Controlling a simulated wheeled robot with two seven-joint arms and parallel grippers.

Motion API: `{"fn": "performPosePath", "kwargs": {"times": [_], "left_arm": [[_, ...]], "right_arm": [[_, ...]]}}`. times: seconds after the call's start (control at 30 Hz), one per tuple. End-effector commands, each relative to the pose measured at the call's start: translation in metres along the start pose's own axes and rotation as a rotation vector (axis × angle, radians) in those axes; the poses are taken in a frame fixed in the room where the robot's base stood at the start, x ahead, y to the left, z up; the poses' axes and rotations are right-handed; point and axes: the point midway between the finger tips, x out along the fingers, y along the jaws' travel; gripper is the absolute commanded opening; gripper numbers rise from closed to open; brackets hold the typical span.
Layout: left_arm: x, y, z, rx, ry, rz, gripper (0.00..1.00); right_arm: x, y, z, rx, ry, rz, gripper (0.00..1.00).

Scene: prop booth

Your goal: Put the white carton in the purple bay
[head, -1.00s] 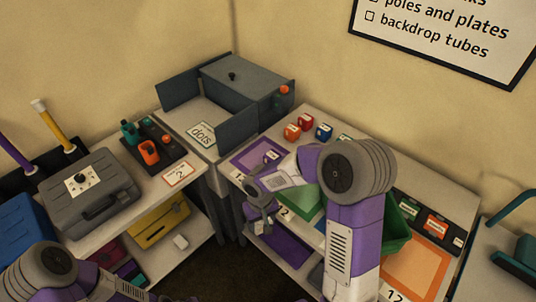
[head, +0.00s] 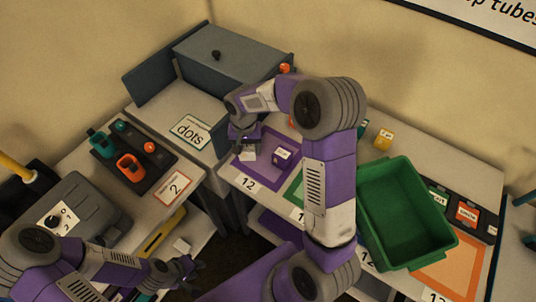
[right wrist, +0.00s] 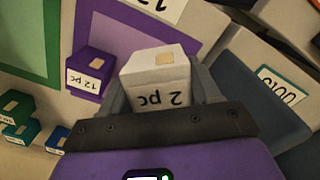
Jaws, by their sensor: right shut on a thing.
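The white carton (right wrist: 158,90), marked "2 pc", is between the fingers of my right gripper (right wrist: 160,100). In the head view the carton (head: 248,155) shows just below my right gripper (head: 244,143), over the left side of the purple bay (head: 256,176). I cannot tell whether it touches the surface. A purple carton (head: 282,157) stands in the same bay, to the right of the white one; it also shows in the right wrist view (right wrist: 90,72). My left gripper (head: 190,275) is open and empty at the bottom, away from the bay.
A grey-blue cabinet (head: 225,60) with an open door and a "dots" card stands left of the bay. A green bin (head: 410,215) and a yellow carton (head: 383,138) are to the right. A small white box (head: 182,245) lies on the lower shelf near my left gripper.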

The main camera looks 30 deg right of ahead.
Motion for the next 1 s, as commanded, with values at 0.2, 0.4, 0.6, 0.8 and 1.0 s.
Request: {"fn": "performPosePath", "kwargs": {"times": [0.2,0.4,0.6,0.8,1.0], "left_arm": [[0.016,-0.006,-0.001,0.000,0.000,0.000,0.35],[0.021,-0.008,-0.001,0.000,0.000,0.000,0.35],[0.026,-0.010,-0.002,0.000,0.001,0.000,0.35],[0.035,-0.013,-0.002,0.000,0.001,0.000,0.35],[0.040,-0.015,-0.002,0.000,0.001,0.000,0.35]], "right_arm": [[-0.019,0.022,-0.047,0.402,-0.040,-0.029,0.28],[-0.033,0.033,-0.064,0.589,-0.068,-0.049,0.28],[-0.019,0.035,-0.067,0.627,-0.079,-0.051,0.28],[0.013,0.035,-0.068,0.624,-0.078,-0.052,0.28],[0.035,0.035,-0.069,0.624,-0.078,-0.051,0.28]]}}
